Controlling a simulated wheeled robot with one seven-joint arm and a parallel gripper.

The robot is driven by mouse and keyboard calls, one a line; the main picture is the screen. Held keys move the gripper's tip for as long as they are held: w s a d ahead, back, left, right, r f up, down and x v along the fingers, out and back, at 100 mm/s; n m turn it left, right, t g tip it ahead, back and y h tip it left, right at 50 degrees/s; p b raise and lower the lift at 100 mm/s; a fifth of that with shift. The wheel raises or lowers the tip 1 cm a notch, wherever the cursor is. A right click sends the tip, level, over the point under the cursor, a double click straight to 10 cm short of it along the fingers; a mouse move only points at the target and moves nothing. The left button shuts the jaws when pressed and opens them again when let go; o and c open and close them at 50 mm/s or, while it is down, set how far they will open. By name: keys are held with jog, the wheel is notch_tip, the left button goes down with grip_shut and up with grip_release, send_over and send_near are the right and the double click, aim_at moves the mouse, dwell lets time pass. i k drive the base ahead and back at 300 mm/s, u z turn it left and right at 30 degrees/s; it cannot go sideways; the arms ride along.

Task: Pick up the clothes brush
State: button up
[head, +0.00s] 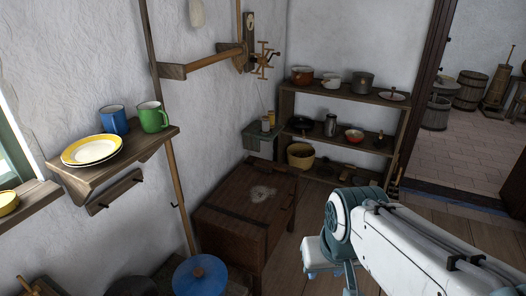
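I cannot make out a clothes brush for certain in the head view. Small dark brown items (326,171) lie on the lowest level of the shelf, too small to identify. My gripper (330,272) is at the bottom centre right, below the bend of my white and teal arm. It is mostly hidden by the arm and cut by the lower edge, so its opening and anything in it cannot be seen.
A wooden chest (245,208) stands against the wall, left of my arm. The open shelf (345,95) behind holds pots and bowls. A wall shelf (125,160) at left carries plates, a blue mug (112,120) and a green mug (152,117). A doorway opens at right.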

aim_at(261, 165)
jog(key=z, duration=0.55)
jog(key=k, duration=0.65)
jog(key=z, duration=0.65)
jog(key=i, duration=2.9)
jog(key=u, duration=0.75)
jog(key=i, duration=1.25)
jog(key=u, duration=1.75)
jog(key=i, duration=0.8)
jog(key=u, duration=0.7)
